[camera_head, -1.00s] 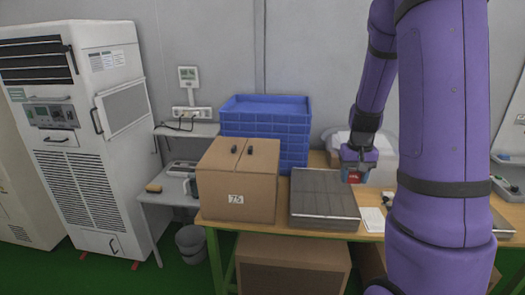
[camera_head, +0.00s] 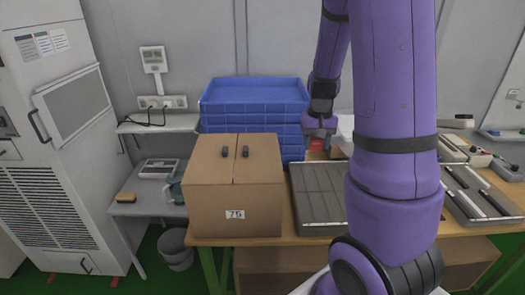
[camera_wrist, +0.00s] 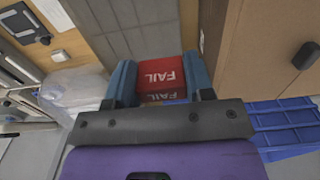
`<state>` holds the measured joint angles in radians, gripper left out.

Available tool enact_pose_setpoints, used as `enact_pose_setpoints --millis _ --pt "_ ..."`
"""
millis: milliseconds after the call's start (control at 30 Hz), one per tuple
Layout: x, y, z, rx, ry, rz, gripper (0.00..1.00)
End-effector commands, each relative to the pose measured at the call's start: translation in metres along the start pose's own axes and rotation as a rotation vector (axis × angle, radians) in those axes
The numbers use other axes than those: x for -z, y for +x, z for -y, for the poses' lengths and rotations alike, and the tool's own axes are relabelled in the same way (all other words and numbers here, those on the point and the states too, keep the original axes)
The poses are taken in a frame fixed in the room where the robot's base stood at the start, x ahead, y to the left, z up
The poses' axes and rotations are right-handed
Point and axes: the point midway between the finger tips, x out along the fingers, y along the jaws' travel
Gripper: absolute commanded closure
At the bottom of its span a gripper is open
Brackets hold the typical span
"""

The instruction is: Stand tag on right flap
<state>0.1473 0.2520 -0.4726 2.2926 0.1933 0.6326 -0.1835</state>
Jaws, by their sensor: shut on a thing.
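The red tag (camera_wrist: 160,72) with white "FAIL" lettering is between the fingers of my gripper (camera_wrist: 160,82), which is shut on it in the wrist view. In the head view my gripper (camera_head: 320,125) hangs above the table, right of the cardboard box, and only a little of the red tag (camera_head: 317,145) shows below it. The cardboard box (camera_head: 232,195) is closed, with a left flap (camera_head: 208,160) and a right flap (camera_head: 262,160) meeting at a seam. A small black piece sits on each flap. The tag is apart from the box.
Blue stacked crates (camera_head: 255,95) stand behind the box. A grey slatted panel (camera_head: 318,195) lies on the table to its right. Trays with tools (camera_head: 475,190) lie farther right. A white machine (camera_head: 55,130) and a small side table (camera_head: 150,205) are on the left.

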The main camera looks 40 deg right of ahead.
Motion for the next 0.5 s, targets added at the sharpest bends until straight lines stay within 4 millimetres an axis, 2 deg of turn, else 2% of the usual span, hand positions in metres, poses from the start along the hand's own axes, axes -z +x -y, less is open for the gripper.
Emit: enact_pose_setpoints --millis 200,500 --pt "0.005 0.005 0.052 0.0 -0.007 0.0 0.74" --pt "0.012 0.011 0.114 -0.001 -0.005 0.0 0.74"
